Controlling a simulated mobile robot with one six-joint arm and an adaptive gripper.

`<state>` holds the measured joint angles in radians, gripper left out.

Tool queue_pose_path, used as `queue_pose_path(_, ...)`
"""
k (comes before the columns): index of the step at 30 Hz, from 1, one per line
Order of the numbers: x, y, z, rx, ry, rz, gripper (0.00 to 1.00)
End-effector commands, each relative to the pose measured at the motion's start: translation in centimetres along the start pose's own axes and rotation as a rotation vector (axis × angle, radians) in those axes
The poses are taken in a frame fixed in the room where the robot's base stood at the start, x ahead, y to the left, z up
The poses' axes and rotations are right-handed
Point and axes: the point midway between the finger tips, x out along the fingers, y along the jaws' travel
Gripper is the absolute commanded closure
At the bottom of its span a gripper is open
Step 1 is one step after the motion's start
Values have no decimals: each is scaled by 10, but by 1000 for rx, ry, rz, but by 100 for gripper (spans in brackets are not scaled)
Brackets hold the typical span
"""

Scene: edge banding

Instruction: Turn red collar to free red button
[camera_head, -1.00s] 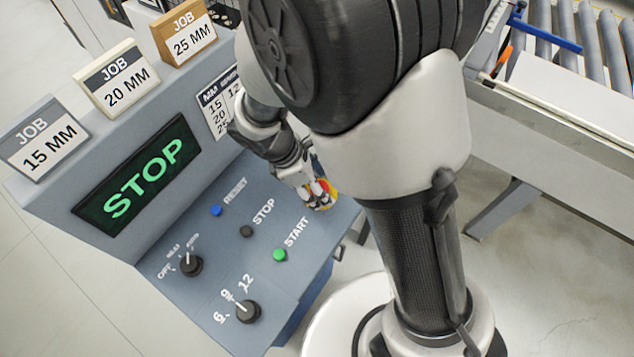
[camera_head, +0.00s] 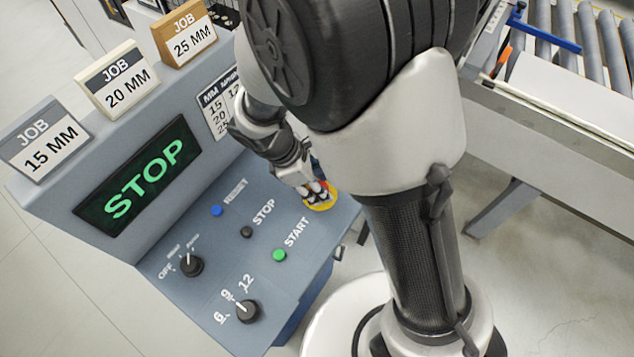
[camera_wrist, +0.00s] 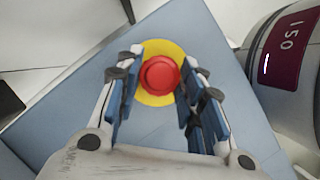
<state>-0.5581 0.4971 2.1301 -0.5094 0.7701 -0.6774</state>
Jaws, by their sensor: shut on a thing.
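The red button with its red collar (camera_wrist: 160,75) sits on a round yellow plate (camera_wrist: 158,48) on the blue-grey panel. In the wrist view, my gripper (camera_wrist: 157,80) has its blue-padded fingers on either side of the red collar, shut on it. In the head view, my gripper (camera_head: 318,192) is over the yellow plate (camera_head: 322,203) at the panel's right edge, and its fingers hide most of the red part. The button and the collar cannot be told apart clearly.
The panel also holds a blue RESET button (camera_head: 217,210), a black STOP button (camera_head: 246,231), a green START button (camera_head: 280,255) and two black knobs (camera_head: 191,266). The screen (camera_head: 137,176) reads STOP. A roller conveyor (camera_head: 565,30) stands at the right.

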Motion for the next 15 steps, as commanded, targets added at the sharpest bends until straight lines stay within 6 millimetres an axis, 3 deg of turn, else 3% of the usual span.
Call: queue_pose_path(15, -1, 2, 1, 320, -1, -134, 89)
